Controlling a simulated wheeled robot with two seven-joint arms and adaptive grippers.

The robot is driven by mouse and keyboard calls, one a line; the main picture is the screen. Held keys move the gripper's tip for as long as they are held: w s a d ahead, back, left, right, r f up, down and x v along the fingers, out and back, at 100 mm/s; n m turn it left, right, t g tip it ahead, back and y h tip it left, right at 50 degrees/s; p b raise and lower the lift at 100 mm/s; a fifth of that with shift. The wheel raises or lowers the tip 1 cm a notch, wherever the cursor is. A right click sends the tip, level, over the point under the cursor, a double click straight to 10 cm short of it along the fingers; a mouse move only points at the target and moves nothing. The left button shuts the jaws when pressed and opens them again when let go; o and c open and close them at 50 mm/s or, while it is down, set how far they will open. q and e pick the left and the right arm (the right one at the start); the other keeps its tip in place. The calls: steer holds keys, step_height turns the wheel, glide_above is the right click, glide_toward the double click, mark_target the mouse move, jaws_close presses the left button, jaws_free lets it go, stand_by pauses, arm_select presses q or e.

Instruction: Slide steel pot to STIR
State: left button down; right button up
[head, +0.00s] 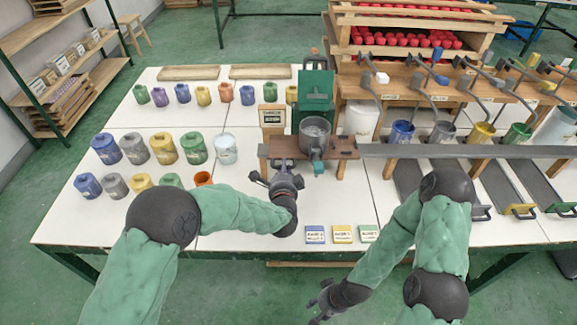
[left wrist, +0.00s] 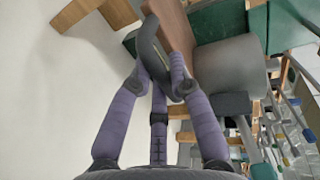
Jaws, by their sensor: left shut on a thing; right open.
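The steel pot (head: 315,132) stands upright on a brown wooden board (head: 338,148), right in front of the green machine (head: 316,95). In the left wrist view the pot is probably the grey cylinder (left wrist: 230,62) beside the board's edge. My left gripper (head: 262,181) is at the board's front left, low over the white table. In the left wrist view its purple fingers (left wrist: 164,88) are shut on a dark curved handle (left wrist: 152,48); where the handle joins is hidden. My right gripper (head: 322,304) is open and empty, in front of the table's front edge.
A small sign (head: 272,117) stands left of the machine; its text is too small to read. Several coloured cups (head: 164,148) stand in rows at left. A long grey rail (head: 440,151) runs right from the board. Three cards (head: 342,234) lie at the front.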

arm_select(q)
steer(key=shift+a, duration=0.2)
steer(key=c, duration=1.1)
jaws_free()
steer(key=shift+a, duration=0.1)
steer(key=v, duration=1.2)
steer(key=shift+f, duration=0.1)
